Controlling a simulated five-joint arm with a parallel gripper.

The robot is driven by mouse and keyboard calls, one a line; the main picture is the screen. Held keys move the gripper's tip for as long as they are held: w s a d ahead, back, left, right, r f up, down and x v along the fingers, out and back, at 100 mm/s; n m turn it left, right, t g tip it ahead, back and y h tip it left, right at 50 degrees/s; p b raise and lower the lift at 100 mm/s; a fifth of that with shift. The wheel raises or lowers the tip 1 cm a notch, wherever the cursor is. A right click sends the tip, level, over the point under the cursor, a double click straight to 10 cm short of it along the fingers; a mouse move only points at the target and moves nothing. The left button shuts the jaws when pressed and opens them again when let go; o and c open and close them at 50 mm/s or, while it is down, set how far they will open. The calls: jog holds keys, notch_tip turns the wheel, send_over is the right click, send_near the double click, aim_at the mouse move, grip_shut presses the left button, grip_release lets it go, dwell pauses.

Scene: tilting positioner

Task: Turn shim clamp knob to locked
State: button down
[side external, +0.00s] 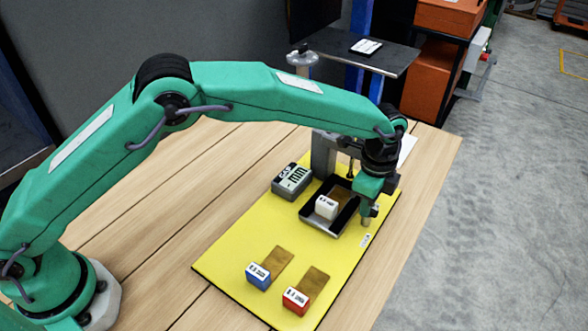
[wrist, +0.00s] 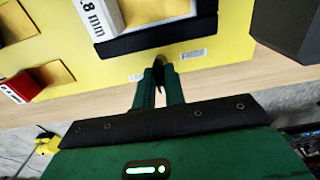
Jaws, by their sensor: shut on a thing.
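My gripper (side external: 368,213) points down beside the right edge of the dark tray, near the edge of the yellow mat. In the wrist view my gripper (wrist: 158,72) has its two green fingers closed on a small dark thing, which appears to be the clamp knob (wrist: 158,65). The fingers hide most of it, so its angle cannot be read. A small white label (wrist: 193,54) lies on the mat to the right of the fingertips and another (wrist: 136,77) to the left. Their print is too small to read.
The dark tray (side external: 320,224) holds a white block (side external: 326,207). A grey device (side external: 292,180) stands left of it. A blue block (side external: 258,276) and a red block (side external: 295,300) stand by brass shims at the front of the yellow mat (side external: 235,260). A grey post (side external: 323,155) rises behind the tray.

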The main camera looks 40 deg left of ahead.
jog(key=shift+r, duration=0.1)
dwell(0.3)
jog(key=c, duration=1.5)
grip_release()
jog(key=shift+o, duration=0.2)
jog(key=shift+r, duration=0.1)
jog(key=shift+r, duration=3.8)
